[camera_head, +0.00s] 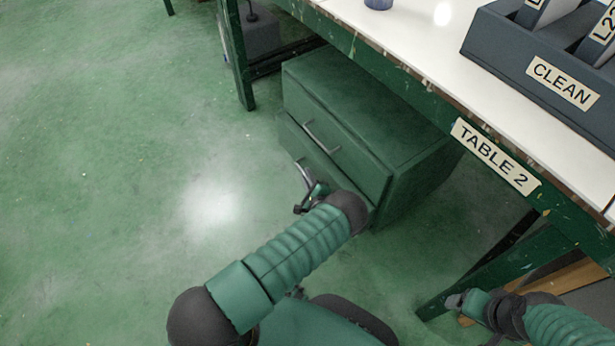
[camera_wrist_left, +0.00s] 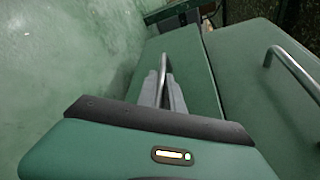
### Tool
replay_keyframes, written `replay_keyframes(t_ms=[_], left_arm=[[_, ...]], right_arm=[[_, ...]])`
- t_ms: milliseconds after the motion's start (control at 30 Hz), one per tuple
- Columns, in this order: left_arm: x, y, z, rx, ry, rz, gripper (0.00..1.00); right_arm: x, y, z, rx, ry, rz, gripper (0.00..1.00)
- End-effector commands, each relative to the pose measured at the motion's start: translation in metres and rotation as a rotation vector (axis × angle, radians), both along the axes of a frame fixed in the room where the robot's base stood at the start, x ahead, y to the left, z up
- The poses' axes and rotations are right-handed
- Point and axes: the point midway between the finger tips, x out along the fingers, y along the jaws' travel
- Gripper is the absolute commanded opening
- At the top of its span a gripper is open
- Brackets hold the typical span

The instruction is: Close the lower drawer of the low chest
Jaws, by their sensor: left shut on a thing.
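The low chest (camera_head: 372,108) is green and stands on the floor under the table. Its upper drawer (camera_head: 340,153) has a bar handle and looks flush. The lower drawer (camera_head: 292,138) is below it, partly hidden by my left arm; its front seems to stand out slightly. The lower drawer's handle (camera_wrist_left: 162,66) runs between the fingers of my left gripper (camera_wrist_left: 168,84), which is shut on it. In the head view my left gripper (camera_head: 308,198) is partly hidden behind the wrist. My right gripper (camera_head: 462,303) is low at the right, away from the chest; its jaws are unclear.
The white-topped table (camera_head: 440,60) with the "TABLE 2" label overhangs the chest. A dark "CLEAN" rack (camera_head: 510,65) stands on it. A green table leg (camera_head: 470,272) is near my right gripper. The green floor (camera_head: 130,150) left of the chest is clear.

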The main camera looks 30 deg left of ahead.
Motion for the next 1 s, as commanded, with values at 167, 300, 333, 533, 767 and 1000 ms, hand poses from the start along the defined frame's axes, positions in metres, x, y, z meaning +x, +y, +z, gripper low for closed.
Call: replay_keyframes(t_ms=[167,300,333,533,767,1000], left_arm=[[0.000,-0.002,-0.002,-0.004,0.003,-0.002,0.00],[0.000,-0.002,-0.002,-0.005,0.004,-0.002,0.00],[0.000,-0.002,-0.002,-0.005,0.004,-0.002,0.00],[0.000,-0.003,-0.002,-0.005,0.004,-0.003,0.00],[0.000,-0.003,-0.003,-0.006,0.004,-0.004,0.00],[0.026,-0.014,-0.010,-0.007,-0.001,-0.005,0.00]], right_arm=[[0.000,0.000,0.000,0.000,0.000,0.000,0.74],[0.000,0.000,0.000,0.000,0.000,0.000,0.74],[0.000,0.000,0.000,0.000,0.000,0.000,0.74],[0.000,0.000,0.000,0.000,0.000,0.000,0.74],[0.000,0.000,0.000,0.000,0.000,0.000,0.74],[0.000,0.000,-0.028,0.000,0.000,0.000,0.74]])
